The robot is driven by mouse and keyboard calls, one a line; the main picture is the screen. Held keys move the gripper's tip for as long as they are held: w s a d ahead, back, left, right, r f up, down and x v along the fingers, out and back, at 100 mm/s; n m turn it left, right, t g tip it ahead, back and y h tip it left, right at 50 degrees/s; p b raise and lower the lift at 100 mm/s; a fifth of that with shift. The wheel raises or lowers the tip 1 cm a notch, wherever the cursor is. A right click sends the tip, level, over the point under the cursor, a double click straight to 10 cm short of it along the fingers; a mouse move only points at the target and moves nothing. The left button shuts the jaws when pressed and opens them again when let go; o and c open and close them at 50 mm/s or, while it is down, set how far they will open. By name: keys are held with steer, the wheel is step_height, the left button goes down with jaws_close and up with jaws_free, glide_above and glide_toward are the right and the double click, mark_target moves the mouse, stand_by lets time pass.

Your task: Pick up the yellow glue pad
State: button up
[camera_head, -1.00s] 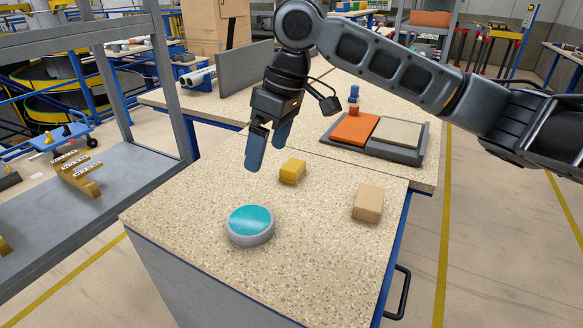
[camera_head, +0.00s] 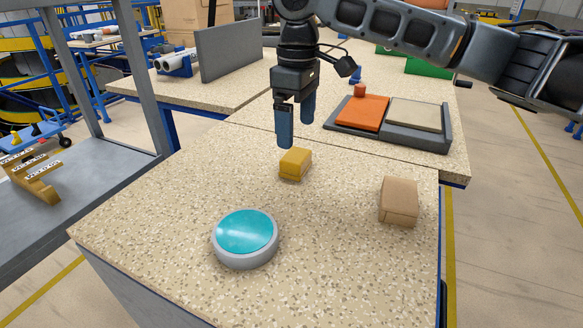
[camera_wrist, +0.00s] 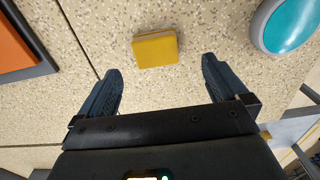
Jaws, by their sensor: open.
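The yellow glue pad (camera_head: 295,164) is a small block lying on the speckled tabletop near the table's middle. My gripper (camera_head: 296,132) points down, open and empty, just above and behind the pad in the head view. In the wrist view the glue pad (camera_wrist: 156,49) lies ahead of the fingertips, between their lines. The open fingers (camera_wrist: 160,75) stand apart on either side of a clear gap. The pad is not touched by either finger in the wrist view.
A round turquoise-topped button (camera_head: 246,238) stands at the front left of the table. A tan block (camera_head: 399,201) lies to the right. A grey tray (camera_head: 425,138) with orange and beige pads sits behind. A grey shelf frame (camera_head: 146,85) stands at the left.

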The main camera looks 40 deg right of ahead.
mark_target(296, 155)
steer(key=shift+w+d+f, duration=0.1)
steer(key=shift+f, duration=0.35)
steer(key=f, duration=0.7)
steer(key=shift+w+d+f, duration=0.15)
steer(key=shift+w+d, duration=0.05)
steer(key=shift+w, duration=0.05)
steer(key=c, duration=1)
steer(key=shift+o, duration=0.2)
step_height(296, 155, up, 4)
steer(key=shift+r, duration=0.1)
steer(key=s+a+r, duration=0.1)
steer(key=s+r, duration=0.6)
steer(key=s, duration=0.4)
steer(key=shift+s+a, duration=0.3)
steer(key=shift+a, duration=0.1)
